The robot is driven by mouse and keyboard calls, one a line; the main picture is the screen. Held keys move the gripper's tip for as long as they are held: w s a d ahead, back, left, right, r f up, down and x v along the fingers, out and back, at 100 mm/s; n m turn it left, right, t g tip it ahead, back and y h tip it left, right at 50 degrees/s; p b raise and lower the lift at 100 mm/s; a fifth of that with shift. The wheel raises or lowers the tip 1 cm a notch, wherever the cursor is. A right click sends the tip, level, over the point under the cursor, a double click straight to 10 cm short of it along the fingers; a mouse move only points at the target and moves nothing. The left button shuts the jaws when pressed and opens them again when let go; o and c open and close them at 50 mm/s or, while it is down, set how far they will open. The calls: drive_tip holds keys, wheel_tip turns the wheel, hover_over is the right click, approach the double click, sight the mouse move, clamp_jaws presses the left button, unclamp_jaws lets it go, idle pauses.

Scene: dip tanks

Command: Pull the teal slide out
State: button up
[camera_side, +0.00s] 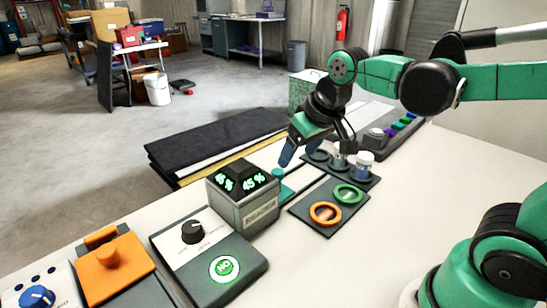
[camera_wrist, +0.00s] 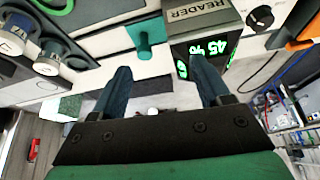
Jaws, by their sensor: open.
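In the wrist view, the teal slide (camera_wrist: 147,32) shows ahead of the fingers, left of the reader box (camera_wrist: 203,32). My gripper (camera_side: 287,156) is above the slide's knob, pointing down at a tilt. In the wrist view, my gripper (camera_wrist: 161,66) has its two blue-grey fingers wide apart with nothing between them. The fingers look clear of the slide. The slide's far end is hard to make out.
A dark plate with an orange ring (camera_side: 325,213) and a green ring (camera_side: 348,193) lies right of the slide. Jars (camera_side: 364,163) stand in a dark holder behind it. A control box with a green button (camera_side: 224,268) and an orange block (camera_side: 113,266) stand nearer the front.

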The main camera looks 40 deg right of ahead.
sight(278, 171)
drive_tip(key=w+d+f+g, duration=0.1)
drive_tip(key=w, duration=0.2)
drive_tip(key=w+d+f+m+g, duration=0.1)
drive_tip(key=w+f+g, duration=0.1)
drive_tip(key=w, duration=0.1)
drive_tip(key=w+d+f+m+g, duration=0.1)
drive_tip(key=w+d+g, duration=0.1)
drive_tip(key=w, duration=0.1)
drive_tip(key=shift+f, duration=0.3)
drive_tip(key=shift+w+d+f, duration=0.1)
drive_tip(key=shift+f, duration=2.85)
clamp_jaws()
